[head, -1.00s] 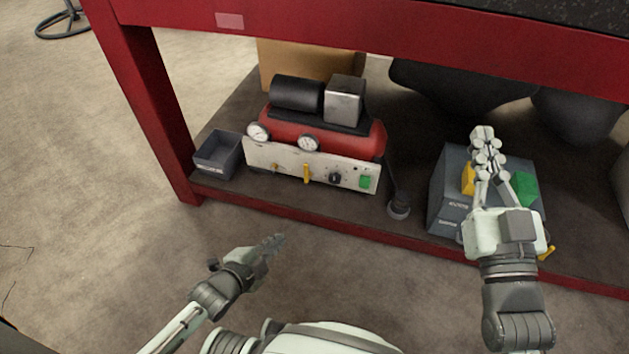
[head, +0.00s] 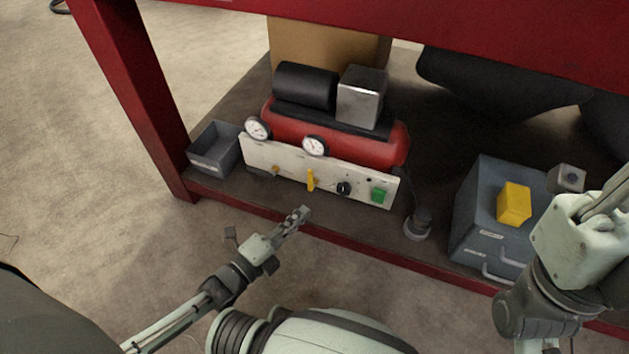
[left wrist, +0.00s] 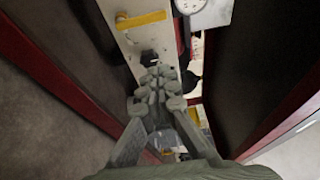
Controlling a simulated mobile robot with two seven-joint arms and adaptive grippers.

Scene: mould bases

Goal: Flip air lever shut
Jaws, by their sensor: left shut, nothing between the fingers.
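The yellow lever (head: 310,180) stands upright on the pale front panel (head: 262,158) of the red air compressor (head: 350,143), across the panel's length. In the left wrist view the lever (left wrist: 142,19) lies across the panel near the top. My left gripper (head: 304,213) is shut and empty, in front of and below the panel, apart from the lever. In the left wrist view its fingertips (left wrist: 160,78) overlap the panel near the black knob (left wrist: 149,57). My right gripper (head: 605,205) is at the right edge, its fingertips cut off.
The black knob (head: 343,188) and green switch (head: 379,195) sit right of the lever. A grey open bin (head: 215,148) stands left of the compressor. A grey box with a yellow block (head: 514,203) stands at right. The red bench post (head: 135,95) and lower shelf edge (head: 350,240) border the space.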

